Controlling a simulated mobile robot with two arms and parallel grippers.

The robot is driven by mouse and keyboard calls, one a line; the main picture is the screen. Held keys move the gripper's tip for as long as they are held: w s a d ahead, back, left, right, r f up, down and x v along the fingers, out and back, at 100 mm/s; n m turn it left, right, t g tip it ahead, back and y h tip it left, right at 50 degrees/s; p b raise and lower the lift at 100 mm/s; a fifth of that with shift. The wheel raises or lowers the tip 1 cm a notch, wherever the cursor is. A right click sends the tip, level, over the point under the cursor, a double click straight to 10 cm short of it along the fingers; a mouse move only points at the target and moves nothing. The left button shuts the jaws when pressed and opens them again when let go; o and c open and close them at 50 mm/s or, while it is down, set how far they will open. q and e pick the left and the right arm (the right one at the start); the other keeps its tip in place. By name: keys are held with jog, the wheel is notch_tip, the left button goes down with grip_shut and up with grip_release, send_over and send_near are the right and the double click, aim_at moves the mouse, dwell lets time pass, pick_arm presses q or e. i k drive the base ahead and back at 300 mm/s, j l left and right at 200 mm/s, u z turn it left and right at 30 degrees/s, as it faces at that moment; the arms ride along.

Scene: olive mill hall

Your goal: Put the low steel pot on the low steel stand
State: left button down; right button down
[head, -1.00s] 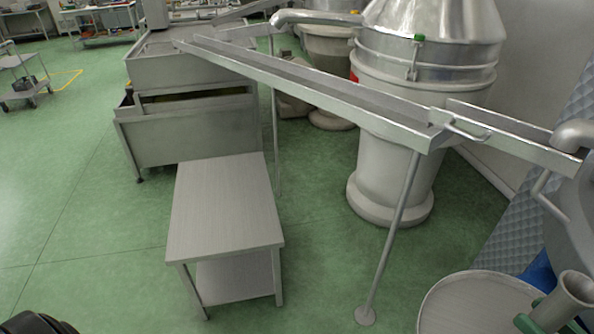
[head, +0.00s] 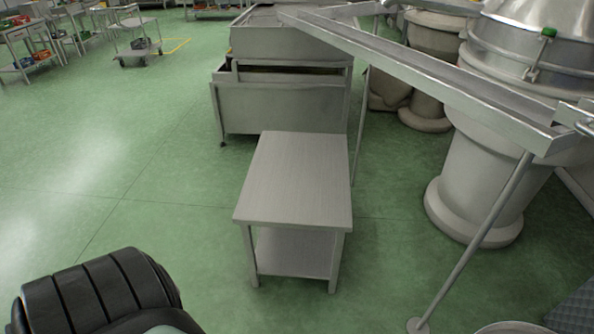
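The low steel stand (head: 295,185) is in the middle of the head view. It has a flat brushed top, several legs and a lower shelf (head: 293,252). Its top is bare, and nothing shows on the visible part of the shelf. I do not see the low steel pot in this view. Neither of my grippers is in view. A black ribbed part, which looks like part of my own body, shows at the bottom left.
A steel machine (head: 280,105) stands just behind the stand. A long sloping steel chute (head: 420,75) on a thin leg (head: 475,240) runs along the right, before a large pale vessel (head: 475,195). A wheeled cart (head: 138,45) is far back. The green floor at left is clear.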

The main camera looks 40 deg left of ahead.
aim_at(296, 188)
jog(key=i+u, duration=0.1)
jog(key=u, duration=0.7)
jog(key=i+u, duration=0.15)
jog(key=u, duration=0.25)
jog(key=i+l+u, duration=0.35)
jog(key=i, duration=0.25)
jog(key=i+l+u, duration=0.3)
jog(key=i+l, duration=0.2)
